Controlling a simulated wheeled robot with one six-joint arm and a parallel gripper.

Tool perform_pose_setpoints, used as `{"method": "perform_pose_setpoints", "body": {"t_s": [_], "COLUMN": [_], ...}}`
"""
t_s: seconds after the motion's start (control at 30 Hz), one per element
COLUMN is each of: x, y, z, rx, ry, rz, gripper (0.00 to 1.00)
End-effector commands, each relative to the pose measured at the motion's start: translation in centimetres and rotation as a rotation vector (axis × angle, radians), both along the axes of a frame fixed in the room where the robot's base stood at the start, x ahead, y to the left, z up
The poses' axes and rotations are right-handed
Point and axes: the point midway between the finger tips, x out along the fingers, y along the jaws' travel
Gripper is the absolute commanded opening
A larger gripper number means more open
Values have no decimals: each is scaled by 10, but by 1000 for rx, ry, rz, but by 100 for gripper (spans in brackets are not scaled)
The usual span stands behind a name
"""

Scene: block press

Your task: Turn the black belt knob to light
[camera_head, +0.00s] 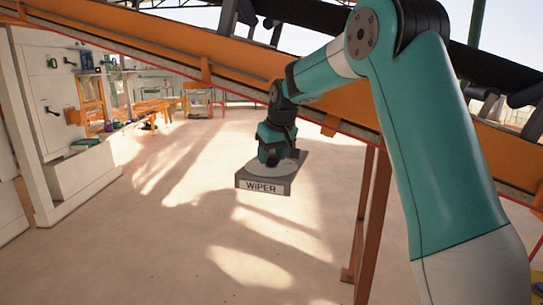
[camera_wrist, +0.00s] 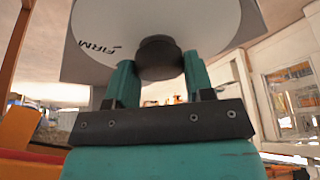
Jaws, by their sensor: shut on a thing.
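A grey box with the label WIPER (camera_head: 264,186) on its front shows in the middle of the head view, below the orange conveyor frame. A pale round dial (camera_head: 286,167) lies on its top. In the wrist view the white dial face (camera_wrist: 215,22) carries the word FIRM with a small tick beside it. The black knob (camera_wrist: 158,52) sticks out from the dial. My teal gripper (camera_head: 272,153) is at the dial, and its two fingers (camera_wrist: 160,68) are shut on the knob, one on each side. The knob's pointer and the other dial marks are hidden.
The orange conveyor frame (camera_head: 150,60) slopes across the head view behind my arm. A brown post (camera_head: 374,225) stands right of the box. White cabinets (camera_head: 85,175) stand at left, with orange benches (camera_head: 150,106) further back. The floor (camera_head: 180,230) in front is clear.

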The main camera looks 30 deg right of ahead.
Motion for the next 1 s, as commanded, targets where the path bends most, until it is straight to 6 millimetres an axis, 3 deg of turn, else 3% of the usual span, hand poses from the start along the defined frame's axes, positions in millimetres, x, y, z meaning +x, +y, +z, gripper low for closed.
{"method": "perform_pose_setpoints", "body": {"t_s": [0.6, 1.0], "x": [2, 2], "y": [2, 2], "z": [2, 2], "rx": [-1, 0], "ry": [-5, -6], "rz": [-533, -692], "gripper": [24, 24]}}
